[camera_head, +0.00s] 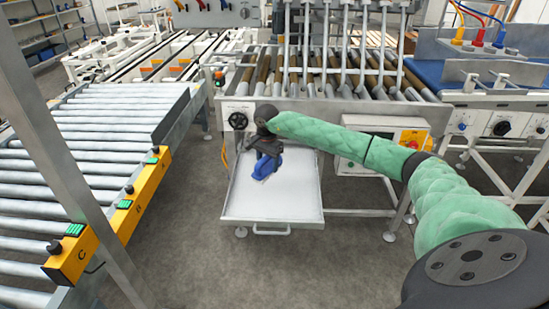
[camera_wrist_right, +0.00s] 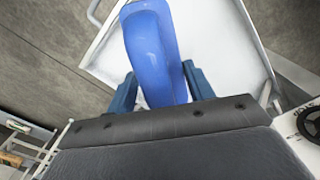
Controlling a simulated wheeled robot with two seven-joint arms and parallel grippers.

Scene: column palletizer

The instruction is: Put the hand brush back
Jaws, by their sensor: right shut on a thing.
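The blue hand brush (camera_wrist_right: 148,45) lies between the two fingers of my right gripper (camera_wrist_right: 161,88) in the wrist view. My right gripper is shut on it. In the head view my right gripper (camera_head: 266,158) is over the white tray (camera_head: 298,196), with the blue of the brush (camera_head: 263,168) just below it. I cannot tell whether the brush touches the tray. The bristles are hidden. My left gripper is not in view.
The tray juts out below a roller conveyor (camera_head: 330,90), with a black handwheel (camera_head: 238,121) at its upper left. A second roller conveyor (camera_head: 100,150) with an orange button panel (camera_head: 120,215) stands at the left. The visible rest of the tray is bare.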

